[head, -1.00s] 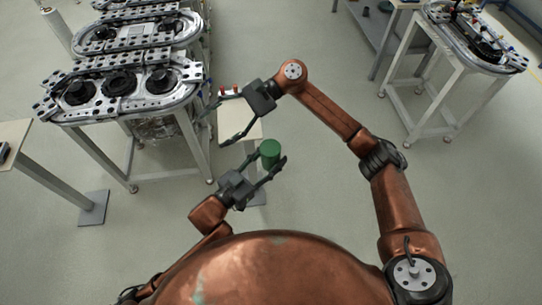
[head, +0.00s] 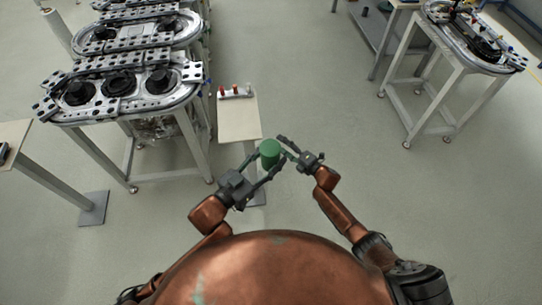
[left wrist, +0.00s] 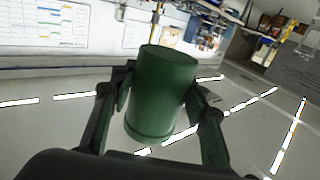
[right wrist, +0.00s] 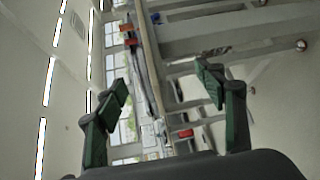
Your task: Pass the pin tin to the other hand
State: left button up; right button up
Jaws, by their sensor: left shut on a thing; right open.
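The pin tin is a green cylinder (head: 269,153) in the middle of the head view. My left gripper (head: 262,167) is shut on it, and it stands up between the two fingers in the left wrist view (left wrist: 160,95). My right gripper (head: 285,147) is just right of the tin in the head view, its fingers spread toward it. In the right wrist view the right fingers (right wrist: 165,105) are apart with nothing between them, and the tin does not show there. I cannot tell whether a right finger touches the tin.
A small pale table (head: 238,122) with small red and white items (head: 235,91) stands beyond the grippers. A ring track bench (head: 120,85) is at the left and another (head: 475,45) at the far right.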

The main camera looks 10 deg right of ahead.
jog(key=s+d+f+m+g+h, duration=0.1)
jog(key=s+d+f+m+h, duration=0.3)
jog(key=s+f, duration=0.55)
jog(key=s+d+f+m+g+h, duration=0.1)
jog(key=s+d+f+m+g, duration=0.1)
jog(key=s+d+f+m, duration=0.75)
jog(key=s+d+f+m+g+h, duration=0.1)
jog(key=s+d+f+h, duration=0.15)
jog(key=s+f, duration=0.7)
jog(key=s+f+m+g+h, duration=0.1)
jog(key=s+f, duration=0.5)
jog(key=s, duration=0.6)
jog(key=s+d+f+m+g, duration=0.1)
jog(key=s+f+m+g, duration=0.3)
jog(key=s, duration=0.9)
jog(key=s+d+f+m+g+h, duration=0.1)
jog(key=s+f+m+g, duration=0.2)
jog(key=s, duration=0.9)
notch_tip(320, 180, down, 5)
jog(key=shift+s+r+m+h, duration=0.1)
jog(key=shift+s+m+h, duration=0.3)
jog(key=shift+m, duration=0.75)
jog(key=shift+d, duration=0.1)
